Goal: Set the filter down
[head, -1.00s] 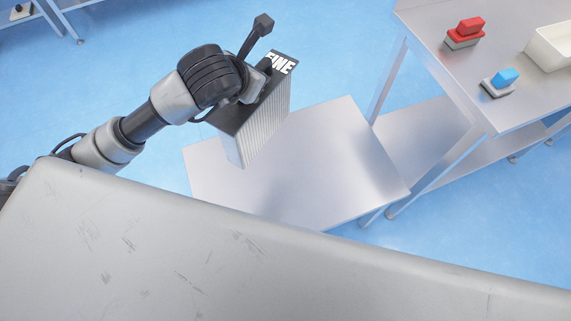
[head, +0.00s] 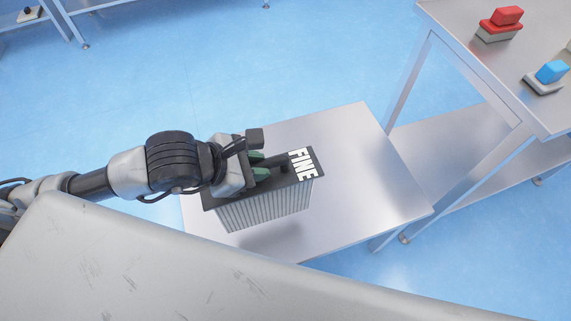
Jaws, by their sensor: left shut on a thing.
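The filter (head: 265,212) is a box with a pleated grey-white side and a dark top marked "FINE". My left gripper (head: 265,168) comes in from the left, with green finger pads, and is shut on the filter at its dark top. The filter is upright over the low metal table (head: 345,140). A shadow shows on the table below it; I cannot tell for sure whether its base touches the surface. My right gripper is not in view.
A taller metal bench (head: 460,40) stands at the right, with a red block-like item (head: 502,22) and a blue one (head: 548,74) on grey bases. The low table is clear behind and right of the filter. Blue floor lies around.

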